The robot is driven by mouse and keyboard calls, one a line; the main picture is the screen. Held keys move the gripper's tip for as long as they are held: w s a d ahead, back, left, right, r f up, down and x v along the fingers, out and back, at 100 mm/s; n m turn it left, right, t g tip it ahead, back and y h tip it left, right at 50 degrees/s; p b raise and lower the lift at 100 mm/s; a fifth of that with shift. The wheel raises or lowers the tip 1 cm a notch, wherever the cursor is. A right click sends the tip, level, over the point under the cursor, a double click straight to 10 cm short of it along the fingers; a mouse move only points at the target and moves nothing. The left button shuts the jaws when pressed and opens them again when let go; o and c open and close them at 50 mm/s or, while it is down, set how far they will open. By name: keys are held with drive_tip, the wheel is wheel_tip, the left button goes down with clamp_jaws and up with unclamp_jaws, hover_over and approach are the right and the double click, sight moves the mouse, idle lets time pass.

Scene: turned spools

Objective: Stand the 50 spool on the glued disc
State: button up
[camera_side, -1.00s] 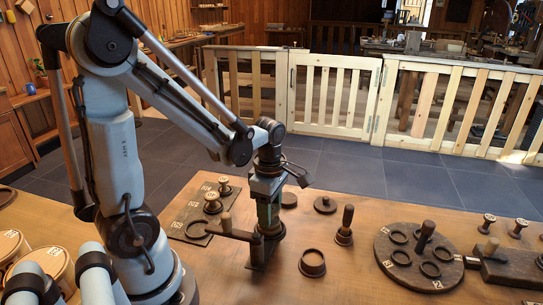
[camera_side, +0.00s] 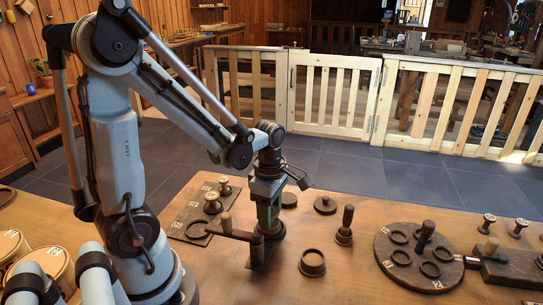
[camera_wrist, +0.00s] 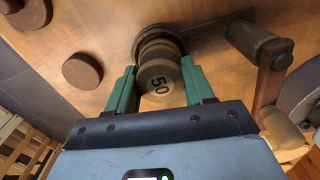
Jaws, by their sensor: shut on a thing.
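Dark round edges (camera_wrist: 156,35) show just beyond the spool; I cannot tell which belong to the spool and which to the glued disc, nor whether the two touch. In the side view my gripper (camera_side: 268,225) is low over the table, just behind a dark upright bracket, and the spool is mostly hidden by the fingers and bracket.
The dark bracket (camera_side: 257,252) with a wooden-handled crossbar (camera_side: 225,222) stands close beside my gripper. An open cup (camera_side: 312,263), a pegged piece (camera_side: 345,228) and loose discs (camera_side: 325,205) stand to the right. A round board with rings (camera_side: 440,278) lies farther right.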

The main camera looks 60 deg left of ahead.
drive_tip(key=o, duration=1.1)
drive_tip(key=shift+r, duration=0.1)
drive_tip(key=shift+r, duration=4.15)
